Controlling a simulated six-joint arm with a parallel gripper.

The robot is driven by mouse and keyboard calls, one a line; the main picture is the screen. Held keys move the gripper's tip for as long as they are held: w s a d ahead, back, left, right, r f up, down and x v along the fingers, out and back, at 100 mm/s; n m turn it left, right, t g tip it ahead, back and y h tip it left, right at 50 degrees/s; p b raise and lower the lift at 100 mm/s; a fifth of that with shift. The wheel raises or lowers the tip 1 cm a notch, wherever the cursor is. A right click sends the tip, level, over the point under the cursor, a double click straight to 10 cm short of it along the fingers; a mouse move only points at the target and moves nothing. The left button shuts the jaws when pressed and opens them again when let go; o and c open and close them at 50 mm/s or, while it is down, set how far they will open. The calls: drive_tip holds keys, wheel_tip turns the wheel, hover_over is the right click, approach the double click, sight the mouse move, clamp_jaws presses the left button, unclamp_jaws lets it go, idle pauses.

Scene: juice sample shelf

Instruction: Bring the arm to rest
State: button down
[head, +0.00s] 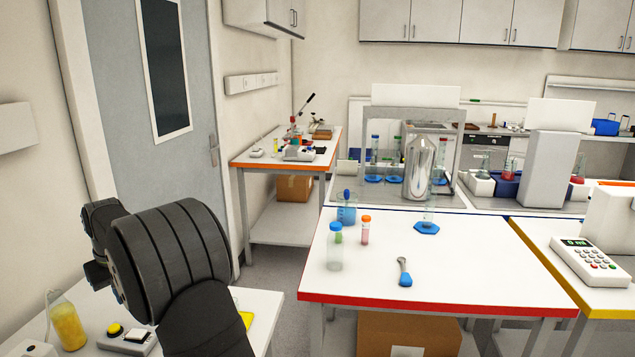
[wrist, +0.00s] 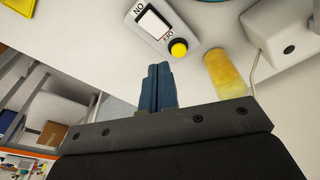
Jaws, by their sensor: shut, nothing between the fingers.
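My gripper (wrist: 158,72) shows in the wrist view with its two dark blue fingers together and nothing between them. It is above a white table, near a switch box (wrist: 163,28) marked ON and OFF with a yellow button. In the head view my dark arm fills the lower left, and the gripper itself is hidden there. The switch box also shows in the head view (head: 126,340), beside the arm.
A container of yellow juice (head: 67,322) stands left of the switch box, close to my arm. The red-edged table (head: 460,265) holds bottles, a blue-based cylinder (head: 427,226) and a blue-ended tool (head: 404,272). Floor shows between the tables.

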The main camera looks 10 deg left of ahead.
drive_tip(key=s+d+r+n+y, duration=0.1)
drive_tip(key=s+d+r+y, duration=0.1)
drive_tip(key=d+r, duration=0.8)
drive_tip(key=shift+s+d+r+t, duration=0.15)
drive_tip(key=shift+s+r+t, duration=0.4)
drive_tip(key=shift+r, duration=0.7)
drive_tip(key=c, duration=2.1)
unclamp_jaws()
drive_tip(key=shift+s+g, duration=0.1)
drive_tip(key=shift+g, duration=0.15)
